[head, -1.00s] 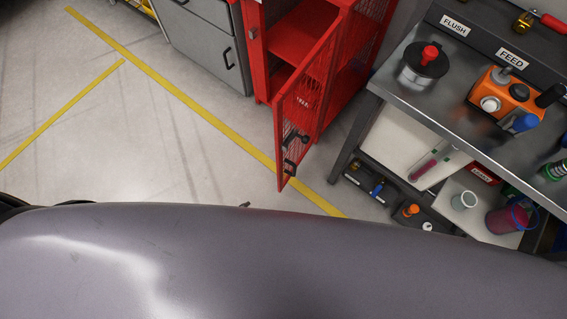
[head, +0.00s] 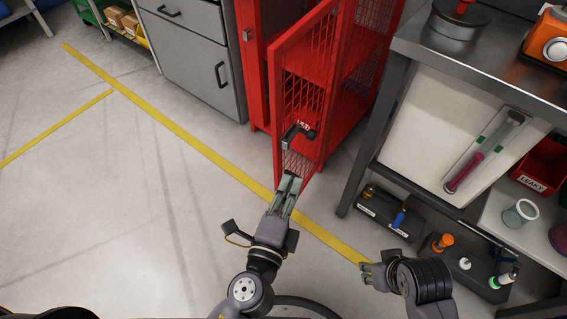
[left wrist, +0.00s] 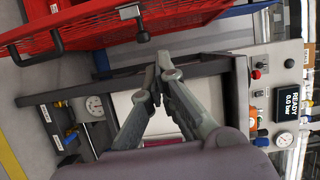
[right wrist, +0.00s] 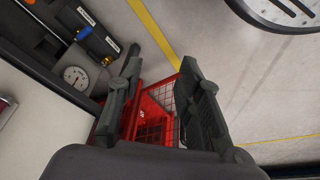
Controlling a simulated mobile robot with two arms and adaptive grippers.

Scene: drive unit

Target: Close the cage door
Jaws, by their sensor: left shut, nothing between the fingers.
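The red cage door (head: 306,60) with mesh panels stands open, swung out from the red cage (head: 362,85). Its black handle (head: 291,134) is on the outer side, near the free edge. My left gripper (head: 290,176) is shut and empty, at the lower part of the door below the handle; I cannot tell whether it touches. In the left wrist view its fingertips (left wrist: 161,62) are together, below the door (left wrist: 110,22) and apart from the handle (left wrist: 42,50). My right gripper (head: 367,274) is low at the right; in its wrist view the fingers (right wrist: 158,62) are spread and empty.
A steel workbench (head: 480,62) stands right of the cage, with a lower shelf and several tools. Grey drawers (head: 190,55) stand left of the cage. The floor at left is clear, with yellow lines (head: 180,123).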

